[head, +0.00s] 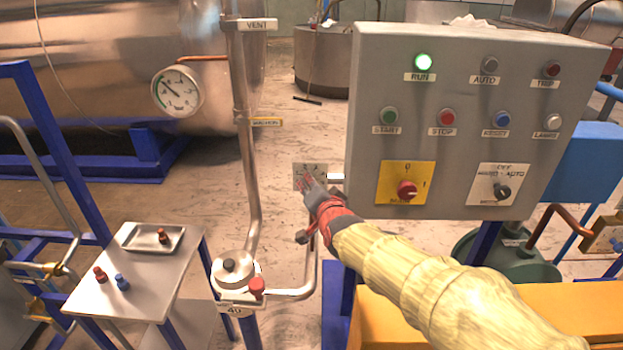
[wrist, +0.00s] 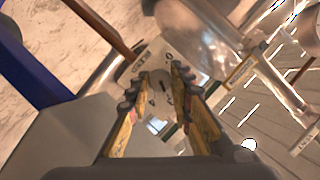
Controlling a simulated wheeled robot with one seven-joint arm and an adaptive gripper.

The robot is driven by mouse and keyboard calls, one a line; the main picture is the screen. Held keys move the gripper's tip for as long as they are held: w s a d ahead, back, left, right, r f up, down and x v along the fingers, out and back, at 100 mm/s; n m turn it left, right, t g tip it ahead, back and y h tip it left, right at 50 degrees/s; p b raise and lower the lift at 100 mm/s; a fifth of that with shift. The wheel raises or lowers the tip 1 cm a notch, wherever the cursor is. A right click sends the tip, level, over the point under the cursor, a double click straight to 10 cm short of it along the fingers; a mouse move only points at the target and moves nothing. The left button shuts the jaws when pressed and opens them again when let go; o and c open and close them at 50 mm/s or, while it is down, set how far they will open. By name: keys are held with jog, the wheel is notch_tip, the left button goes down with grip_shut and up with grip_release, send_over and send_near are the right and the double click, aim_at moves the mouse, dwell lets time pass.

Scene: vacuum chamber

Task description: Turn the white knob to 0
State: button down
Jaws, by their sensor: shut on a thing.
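A small pale plate (head: 297,178) with dark marks stands left of the grey control panel in the head view. The same plate (wrist: 155,52) fills the middle of the wrist view, with a few dark digits around its edge. The white knob (wrist: 159,88) sits on it, a pale round face with a dark pointer mark. My gripper (wrist: 158,82) has one finger on each side of the knob and is shut on it. In the head view my gripper (head: 314,187) reaches the plate and hides the knob. I cannot tell which digit the pointer faces.
The grey panel (head: 470,50) with several lamps, buttons, a red switch (head: 407,189) and a black selector (head: 501,191) is close on the right. A pipe (head: 249,150) and a valve (head: 236,268) stand to the left. A small side table (head: 140,290) holds a tray.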

jog(key=n+h+p, duration=0.3)
jog(key=n+p, duration=0.1)
jog(key=p, duration=0.6)
jog(key=n+h+p, duration=0.3)
jog(key=n+p, duration=0.2)
jog(key=p, duration=0.5)
jog(key=a+n+h+p, duration=0.1)
jog(key=n+p, duration=0.3)
jog(key=p, duration=0.6)
jog(key=shift+f+h+p, duration=0.1)
jog(key=shift+h+p, duration=0.2)
jog(key=shift+h, duration=0.6)
jog(key=n, duration=0.2)
jog(key=n+t+h, duration=0.1)
jog(key=shift+f+n+h, duration=0.2)
jog(key=shift+n+h, duration=0.1)
jog(key=shift+n, duration=0.1)
jog(key=shift+n+t+h+b, duration=0.35)
jog(key=shift+n+t, duration=0.15)
jog(key=shift+n, duration=1)
jog(key=c, duration=1.6)
grip_release()
